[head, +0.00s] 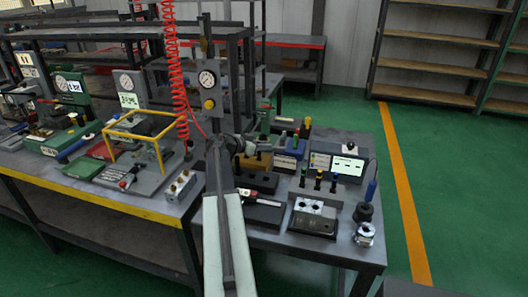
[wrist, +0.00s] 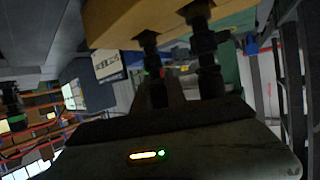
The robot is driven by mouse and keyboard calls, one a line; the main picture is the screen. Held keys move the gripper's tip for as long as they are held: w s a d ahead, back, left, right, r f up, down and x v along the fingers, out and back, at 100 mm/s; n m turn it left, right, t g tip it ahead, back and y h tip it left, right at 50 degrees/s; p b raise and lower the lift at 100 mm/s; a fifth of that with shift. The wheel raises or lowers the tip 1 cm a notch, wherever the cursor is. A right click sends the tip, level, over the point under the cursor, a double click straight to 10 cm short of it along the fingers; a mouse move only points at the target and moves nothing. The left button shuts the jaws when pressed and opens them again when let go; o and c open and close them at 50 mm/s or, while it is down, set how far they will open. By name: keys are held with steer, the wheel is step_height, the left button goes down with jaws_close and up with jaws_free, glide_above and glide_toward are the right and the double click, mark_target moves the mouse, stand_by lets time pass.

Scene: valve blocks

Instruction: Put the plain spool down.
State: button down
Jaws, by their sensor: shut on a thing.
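My gripper (head: 240,146) is at the end of my arm, low over the back middle of the right bench, beside a tan block (head: 258,161). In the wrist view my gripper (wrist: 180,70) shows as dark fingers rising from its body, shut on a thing. The tan block (wrist: 165,18) fills the top of that view, close to the fingertips. Dark parts there blend together, so the held spool's outline is not clear. In the head view the arm's end hides it. Whether it touches the block cannot be told.
A dark flat block (head: 257,182) lies in front of the tan block. A small screen (head: 347,165) stands behind.

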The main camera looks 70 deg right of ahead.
steer(key=shift+r, duration=0.1)
steer(key=c, duration=1.6)
jaws_free()
steer(key=shift+a+r+p, duration=0.1)
steer(key=shift+r+p, duration=0.05)
steer(key=shift+p, duration=0.25)
steer(key=p+v, duration=0.4)
steer(key=v, duration=0.7)
steer(key=shift+w+a, duration=0.2)
steer(key=shift+a, duration=0.2)
